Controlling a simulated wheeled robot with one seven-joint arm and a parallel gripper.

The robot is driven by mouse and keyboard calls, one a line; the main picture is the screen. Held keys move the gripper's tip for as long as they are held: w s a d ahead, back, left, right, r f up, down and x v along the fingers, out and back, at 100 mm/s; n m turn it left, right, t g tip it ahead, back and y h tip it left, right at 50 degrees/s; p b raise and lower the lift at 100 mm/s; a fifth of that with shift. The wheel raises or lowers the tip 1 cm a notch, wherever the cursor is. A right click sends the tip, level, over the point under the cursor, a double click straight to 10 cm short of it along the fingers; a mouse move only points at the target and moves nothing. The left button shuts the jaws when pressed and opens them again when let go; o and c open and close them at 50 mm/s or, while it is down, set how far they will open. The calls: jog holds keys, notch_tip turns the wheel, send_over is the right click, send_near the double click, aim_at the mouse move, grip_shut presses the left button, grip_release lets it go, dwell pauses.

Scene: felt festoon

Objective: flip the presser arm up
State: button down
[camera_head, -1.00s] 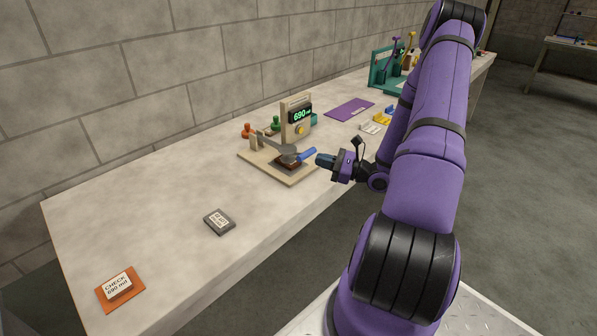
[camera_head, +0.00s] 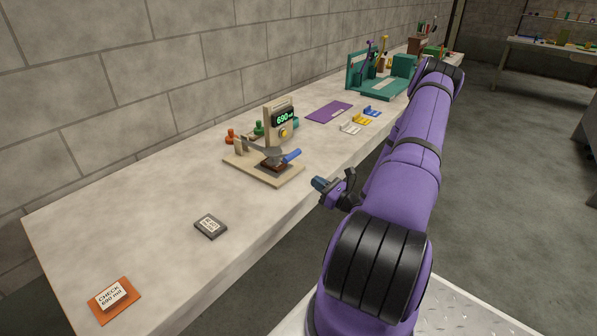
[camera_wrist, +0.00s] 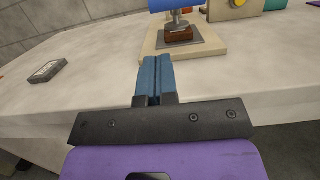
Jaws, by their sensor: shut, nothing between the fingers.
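The presser arm (camera_head: 262,151) is a grey lever with a blue handle (camera_head: 291,156) on a beige fixture base (camera_head: 287,179). It lies down, its pad over a dark brown block (camera_head: 272,165). The wrist view shows the blue handle (camera_wrist: 176,4) at the top edge and the reddish-brown block (camera_wrist: 179,36) under the pad. My gripper (camera_head: 319,184) is shut and empty, apart from the handle, to its right and nearer the bench's front edge. In the wrist view its blue fingers (camera_wrist: 155,70) are together and point toward the fixture base.
A display reading 690 (camera_head: 283,117) stands on the fixture. Orange (camera_head: 230,137) and green (camera_head: 259,129) knobbed pieces sit behind it. A dark labelled tile (camera_head: 210,226) and an orange check card (camera_head: 114,299) lie at left. A purple mat (camera_head: 329,112) and small coloured brackets lie beyond.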

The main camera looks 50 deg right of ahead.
jog(key=x, duration=1)
jog(key=shift+r, duration=0.2)
